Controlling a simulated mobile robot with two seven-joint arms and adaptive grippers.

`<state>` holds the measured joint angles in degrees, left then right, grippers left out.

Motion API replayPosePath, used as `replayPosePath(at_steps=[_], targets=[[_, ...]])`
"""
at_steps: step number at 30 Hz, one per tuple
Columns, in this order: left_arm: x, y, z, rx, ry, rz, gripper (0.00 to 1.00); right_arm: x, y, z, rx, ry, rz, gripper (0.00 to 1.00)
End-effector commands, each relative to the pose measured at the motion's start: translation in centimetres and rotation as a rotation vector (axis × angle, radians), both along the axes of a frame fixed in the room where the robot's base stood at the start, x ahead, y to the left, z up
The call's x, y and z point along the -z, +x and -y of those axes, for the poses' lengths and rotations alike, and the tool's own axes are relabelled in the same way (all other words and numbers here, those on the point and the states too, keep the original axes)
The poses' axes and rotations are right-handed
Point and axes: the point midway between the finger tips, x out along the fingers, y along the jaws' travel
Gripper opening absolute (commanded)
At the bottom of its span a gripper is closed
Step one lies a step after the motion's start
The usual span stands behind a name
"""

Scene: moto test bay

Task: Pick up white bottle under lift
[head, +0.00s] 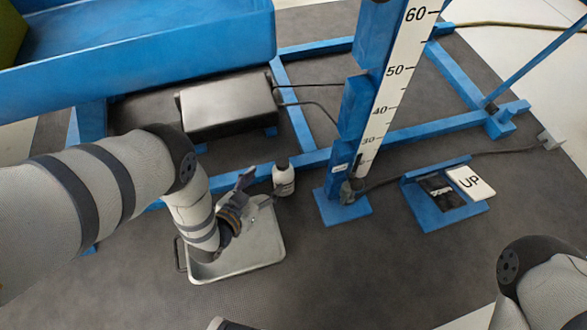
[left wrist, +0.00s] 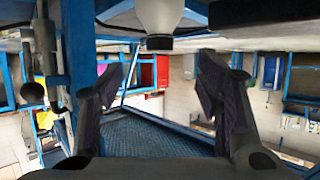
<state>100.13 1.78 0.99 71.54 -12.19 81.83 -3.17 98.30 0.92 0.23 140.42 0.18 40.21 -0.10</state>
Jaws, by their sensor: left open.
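The white bottle (head: 284,182) with a dark cap stands upright on the dark floor, beside the blue lower beam of the lift (head: 310,160). My left gripper (head: 256,190) is just left of the bottle, above a metal tray, with its fingers pointing toward the bottle. It is open and empty. In the left wrist view the picture is upside down; the bottle (left wrist: 160,14) hangs in at the top centre, beyond and above the gap between the spread fingers (left wrist: 160,82). The bottle is apart from the fingers.
A shallow metal tray (head: 262,250) lies below my left gripper. A black box (head: 228,106) with cables sits behind. The lift's scaled post (head: 385,95) stands right of the bottle. A pedal marked UP (head: 468,184) is further right.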

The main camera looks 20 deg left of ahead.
Motion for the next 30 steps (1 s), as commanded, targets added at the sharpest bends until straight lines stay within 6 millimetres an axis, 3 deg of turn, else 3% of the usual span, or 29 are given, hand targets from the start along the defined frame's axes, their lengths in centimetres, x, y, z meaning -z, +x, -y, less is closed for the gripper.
replayPosePath(at_steps=[3, 16, 25, 30], targets=[[1.7, 2.5, 0.6, 0.001, -0.001, -0.002, 0.59, 1.3, -0.6, 0.0, -0.003, 0.003, -0.032, 0.40], [4.4, 9.1, 1.9, 0.000, -0.001, -0.002, 0.59, 3.7, -1.8, 0.2, -0.011, 0.005, -0.099, 0.40], [4.2, 10.1, 2.1, 0.000, -0.001, -0.001, 0.59, 3.8, -1.8, 0.1, -0.012, 0.007, -0.098, 0.40], [4.3, 10.0, 2.0, 0.000, -0.001, -0.002, 0.21, 3.8, -1.8, 0.1, -0.012, 0.007, -0.098, 0.40]])
